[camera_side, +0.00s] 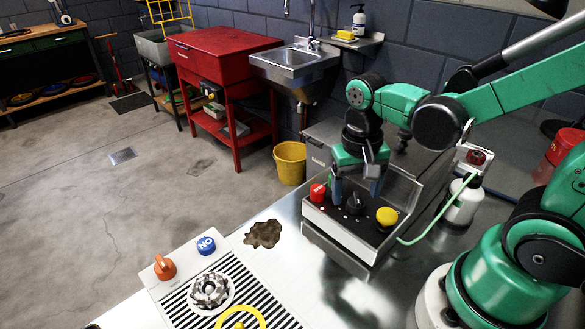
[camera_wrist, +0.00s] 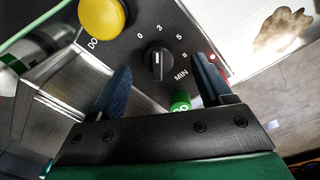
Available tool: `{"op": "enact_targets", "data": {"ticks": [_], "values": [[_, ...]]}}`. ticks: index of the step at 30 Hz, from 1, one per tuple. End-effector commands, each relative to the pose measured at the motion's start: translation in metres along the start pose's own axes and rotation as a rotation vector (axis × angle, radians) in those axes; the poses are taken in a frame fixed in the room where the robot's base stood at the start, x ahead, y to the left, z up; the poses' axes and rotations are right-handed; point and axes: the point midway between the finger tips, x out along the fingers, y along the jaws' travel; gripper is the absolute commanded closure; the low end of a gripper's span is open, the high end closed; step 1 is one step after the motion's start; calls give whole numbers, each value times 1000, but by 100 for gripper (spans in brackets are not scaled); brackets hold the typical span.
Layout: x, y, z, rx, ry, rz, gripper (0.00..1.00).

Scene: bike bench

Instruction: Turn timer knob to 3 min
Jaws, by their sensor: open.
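The black timer knob (camera_wrist: 157,60) is on the dark control panel (camera_wrist: 130,48) in the wrist view. The marks 0, 3, 5 and 8 curve around its upper and right side, with MIN beside it. A pale line runs lengthwise on the knob; I cannot tell which end is the pointer. In the side view the knob (camera_side: 354,203) sits between a red button (camera_side: 318,192) and a yellow button (camera_side: 387,217). My gripper (camera_wrist: 163,82) is open and empty, its blue fingers either side below the knob in the picture. It hangs over the panel in the side view (camera_side: 356,185); contact does not show.
A green button (camera_wrist: 181,102) lies between the fingers in the wrist view. A pale green hose (camera_side: 437,222) runs from the panel to a white bottle (camera_side: 463,203). A brown stain (camera_side: 262,234) and a striped mat (camera_side: 240,287) lie on the bench.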

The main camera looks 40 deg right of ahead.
Motion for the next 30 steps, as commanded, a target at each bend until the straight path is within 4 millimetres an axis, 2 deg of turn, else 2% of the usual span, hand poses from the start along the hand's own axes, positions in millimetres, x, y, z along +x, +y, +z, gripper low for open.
{"op": "enact_targets", "data": {"ticks": [6,17,24,25,30], "values": [[15,0,0,0,0,0,28],[18,0,1,0,0,0,28],[18,0,1,0,0,0,96],[18,0,1,0,0,0,100],[18,0,1,-55,4,1,100]]}}
